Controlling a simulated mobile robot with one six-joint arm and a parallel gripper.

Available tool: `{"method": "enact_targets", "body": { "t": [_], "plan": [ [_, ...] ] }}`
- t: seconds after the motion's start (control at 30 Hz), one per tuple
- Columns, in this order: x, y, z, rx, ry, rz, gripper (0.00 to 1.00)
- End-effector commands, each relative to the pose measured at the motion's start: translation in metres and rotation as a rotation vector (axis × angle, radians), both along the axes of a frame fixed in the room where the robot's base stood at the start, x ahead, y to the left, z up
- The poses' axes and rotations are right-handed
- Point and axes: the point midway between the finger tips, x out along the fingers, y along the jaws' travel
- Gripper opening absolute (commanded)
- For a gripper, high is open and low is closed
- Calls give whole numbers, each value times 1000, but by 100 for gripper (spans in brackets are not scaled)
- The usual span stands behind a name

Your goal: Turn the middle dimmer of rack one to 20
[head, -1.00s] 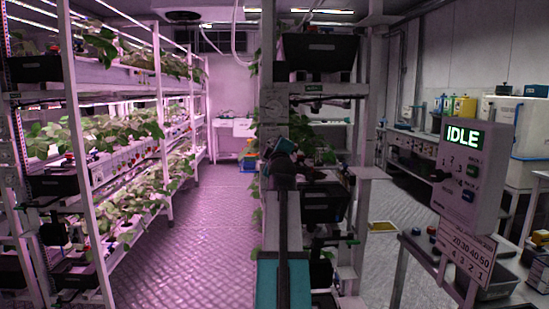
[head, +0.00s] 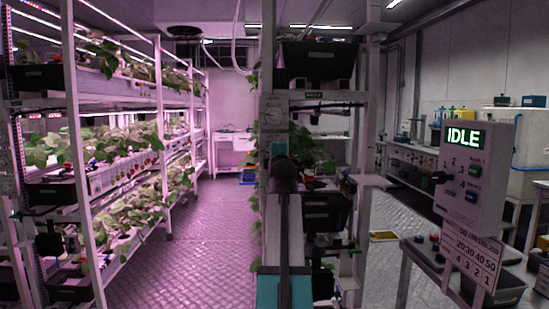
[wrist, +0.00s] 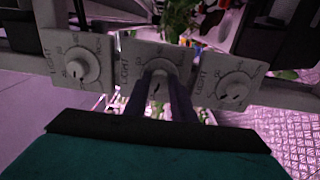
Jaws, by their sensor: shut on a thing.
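In the wrist view three white dimmer plates marked LIGHT stand in a row: a left one (wrist: 78,66), a middle one (wrist: 136,53) and a right one (wrist: 232,83). Each has a round white knob and small scale figures. My gripper (wrist: 162,80) is at the middle plate, its two dark fingers shut on the middle knob (wrist: 159,64). The fingers cover part of this knob and scale, so I cannot read its setting. In the head view one dimmer (head: 272,108) shows on the rack post above my arm; my fingertips are hidden there.
A plant rack (head: 72,150) stands on the left, with an open aisle (head: 215,220) beside it. Black bins (head: 320,212) and leaves fill the rack ahead. A control box (head: 475,175) at right reads IDLE. Benches stand behind it.

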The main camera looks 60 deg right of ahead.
Motion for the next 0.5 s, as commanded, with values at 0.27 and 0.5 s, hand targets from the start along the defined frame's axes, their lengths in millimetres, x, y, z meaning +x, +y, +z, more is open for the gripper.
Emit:
{"method": "enact_targets", "body": {
  "t": [0.27, 0.5],
  "plan": [
    [-2, -3, 4, -7, -4, -6, 36],
    [-1, -1, 2, -3, -4, -3, 42]
  ]
}}
